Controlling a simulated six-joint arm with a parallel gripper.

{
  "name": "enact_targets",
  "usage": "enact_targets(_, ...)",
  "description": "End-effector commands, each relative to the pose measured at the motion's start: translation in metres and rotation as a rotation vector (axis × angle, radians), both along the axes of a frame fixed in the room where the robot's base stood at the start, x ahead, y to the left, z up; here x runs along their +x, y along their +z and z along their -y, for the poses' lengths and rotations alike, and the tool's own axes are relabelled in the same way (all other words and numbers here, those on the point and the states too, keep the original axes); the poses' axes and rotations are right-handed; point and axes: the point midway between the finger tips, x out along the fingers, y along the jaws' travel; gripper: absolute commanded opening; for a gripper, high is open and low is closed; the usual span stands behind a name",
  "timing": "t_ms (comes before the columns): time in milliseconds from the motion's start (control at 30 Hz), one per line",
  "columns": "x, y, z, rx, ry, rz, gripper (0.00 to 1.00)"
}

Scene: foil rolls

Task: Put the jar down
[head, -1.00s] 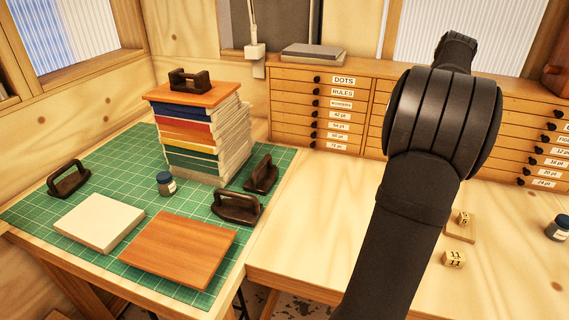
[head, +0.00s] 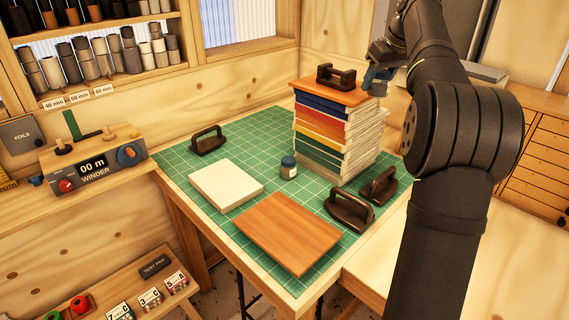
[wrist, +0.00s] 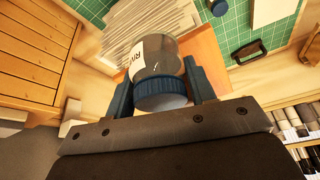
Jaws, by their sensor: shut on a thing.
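My gripper (wrist: 156,78) is shut on a jar (wrist: 160,60) in the wrist view. The jar is clear, with a ribbed blue lid towards me and a white label partly hidden. In the head view my gripper (head: 381,74) hangs at the right edge of the stack of books (head: 335,130), by the wooden board (head: 350,97) on top. The held jar is small and mostly hidden there. Whether it touches the board or stack I cannot tell. A second blue-lidded jar (head: 288,167) stands on the green mat (head: 265,130), left of the stack.
Dark handled weights (head: 208,140) stand on the mat, with two (head: 350,209) (head: 379,185) close to the stack; another (head: 338,75) sits on the board. A pale block (head: 225,184) and a brown board (head: 287,232) lie in front. A winder (head: 92,160) stands at left.

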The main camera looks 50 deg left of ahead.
Motion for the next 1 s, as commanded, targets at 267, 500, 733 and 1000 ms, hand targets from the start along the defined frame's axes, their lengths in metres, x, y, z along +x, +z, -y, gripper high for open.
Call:
enact_targets(267, -0.090, 0.022, -0.097, 0.000, 0.233, 0.005, 0.22)
enact_targets(500, -0.142, 0.032, -0.137, -0.002, 0.350, 0.007, 0.22)
enact_targets(733, -0.167, 0.031, -0.160, -0.006, 0.404, 0.006, 0.22)
enact_targets(1000, -0.153, -0.009, -0.196, -0.009, 0.360, 0.002, 0.22)
